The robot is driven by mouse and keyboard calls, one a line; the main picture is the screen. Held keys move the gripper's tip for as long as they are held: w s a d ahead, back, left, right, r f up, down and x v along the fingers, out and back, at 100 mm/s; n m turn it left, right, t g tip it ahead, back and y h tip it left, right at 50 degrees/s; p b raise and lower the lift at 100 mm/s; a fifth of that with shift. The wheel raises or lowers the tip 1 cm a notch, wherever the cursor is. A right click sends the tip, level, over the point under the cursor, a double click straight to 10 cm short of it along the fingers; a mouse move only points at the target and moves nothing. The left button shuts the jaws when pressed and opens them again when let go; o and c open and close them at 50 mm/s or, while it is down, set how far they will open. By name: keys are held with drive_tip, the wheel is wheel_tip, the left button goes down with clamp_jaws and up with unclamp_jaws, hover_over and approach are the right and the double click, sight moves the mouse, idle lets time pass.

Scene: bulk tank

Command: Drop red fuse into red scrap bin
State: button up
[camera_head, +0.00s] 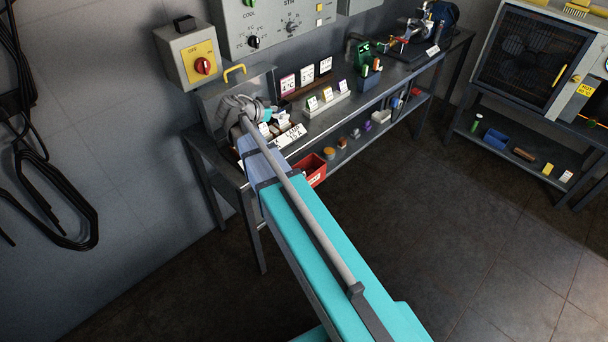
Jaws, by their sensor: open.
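The red scrap bin (313,170) is an open-topped red box on the lower shelf of the workbench, partly hidden by my arm. My gripper (251,113) is small and far off at the left end of the bench, in front of a grey open box (235,86) with a yellow handle. It is above and to the left of the red bin. Its fingers look open, though their tips are hard to make out. I cannot make out the red fuse; the area at the gripper is partly hidden by my wrist and arm.
White labels and small blocks (328,103) stand along the bench top, with a pump (415,34) at its far end. Small parts (355,133) sit on the lower shelf. A grey switch box with a red knob (203,66) hangs above. The floor at right is clear.

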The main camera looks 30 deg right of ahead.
drive_tip(key=shift+w+a+r+p, duration=0.1)
drive_tip(key=shift+a+r+p, duration=0.3)
drive_tip(key=shift+r, duration=0.25)
idle(0.6)
drive_tip(key=s+a+n+g+y+p, duration=0.1)
drive_tip(key=s+a+n+y+p, duration=0.1)
drive_tip(key=s+a+n+y, duration=0.2)
drive_tip(key=s+a+f+n+g+y+p, duration=0.1)
drive_tip(key=s+a+n+y+p, duration=0.1)
drive_tip(key=s, duration=0.8)
drive_tip(key=s+a+f+n+g+y+p, duration=0.1)
drive_tip(key=s+a+n+y+p, duration=0.2)
drive_tip(key=s+a+n+y, duration=0.2)
drive_tip(key=s+a+n, duration=0.1)
drive_tip(key=s+n, duration=0.1)
drive_tip(key=n, duration=0.1)
drive_tip(key=shift+a+f+g+y, duration=0.2)
drive_tip(key=shift+f+g+y, duration=0.1)
drive_tip(key=shift+g, duration=0.1)
